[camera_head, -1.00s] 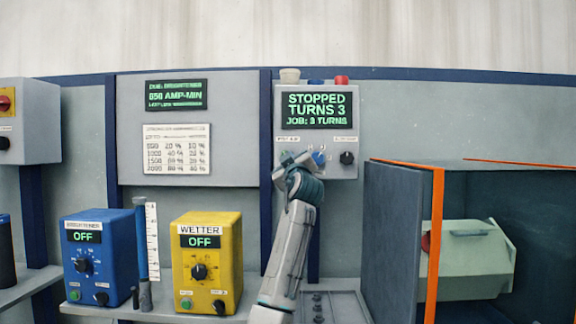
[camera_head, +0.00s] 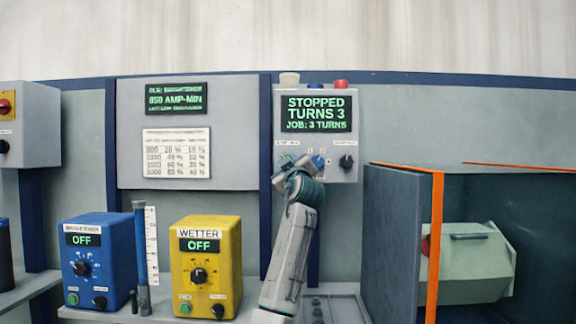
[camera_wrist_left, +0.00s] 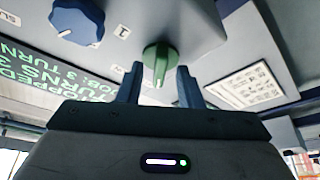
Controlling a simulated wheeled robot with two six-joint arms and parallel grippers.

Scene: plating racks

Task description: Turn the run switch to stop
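The control box (camera_head: 347,110) on the back wall has a screen (camera_head: 316,114) reading STOPPED, TURNS 3, JOB: 3 TURNS. Below it are a blue knob (camera_head: 318,162) and a black knob (camera_head: 346,162). My left gripper (camera_head: 290,163) is up at the box's lower left and covers most of the left knob there. In the left wrist view, a green knob (camera_wrist_left: 160,56) sits between the fingertips of my left gripper (camera_wrist_left: 160,80). The fingers are apart, with gaps beside the knob's grip. The blue knob (camera_wrist_left: 78,20) is to its left. My right gripper is not in view.
A yellow WETTER box (camera_head: 207,255) and a blue brightener box (camera_head: 97,240), both reading OFF, stand on the shelf at left. A grey panel with an orange edge (camera_head: 435,245) stands to the right. Coloured buttons (camera_head: 340,84) top the control box.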

